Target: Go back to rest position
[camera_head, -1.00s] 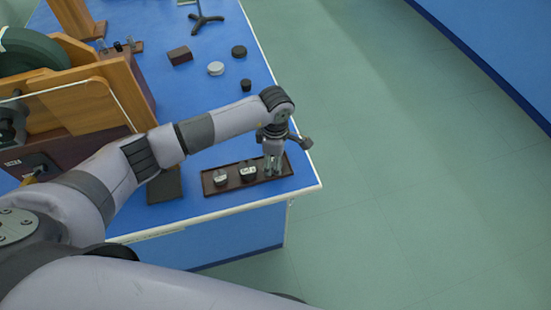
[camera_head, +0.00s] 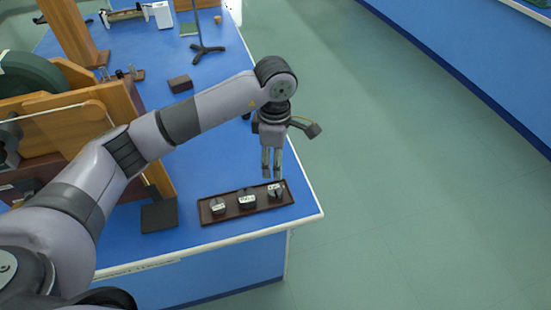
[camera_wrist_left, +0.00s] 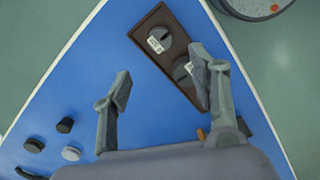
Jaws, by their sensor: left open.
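My left gripper (camera_head: 271,165) is open and empty, pointing down above the back right part of the brown tray (camera_head: 230,214). In the left wrist view its two fingers (camera_wrist_left: 158,85) stand apart with blue bench top between them. The tray holds a row of three dark slotted weights with white labels: a left one (camera_head: 218,206), a middle one (camera_head: 246,199) and a right one (camera_head: 275,191). In the left wrist view the tray (camera_wrist_left: 150,22) shows partly behind a finger. My right gripper is not in view.
The blue bench (camera_head: 220,165) ends at a white edge at front and right. A wooden apparatus (camera_head: 125,140) with a dark wheel stands at left. A dark block (camera_head: 159,216) lies left of the tray. A stand (camera_head: 205,50) is farther back. Green floor (camera_head: 400,180) is open at right.

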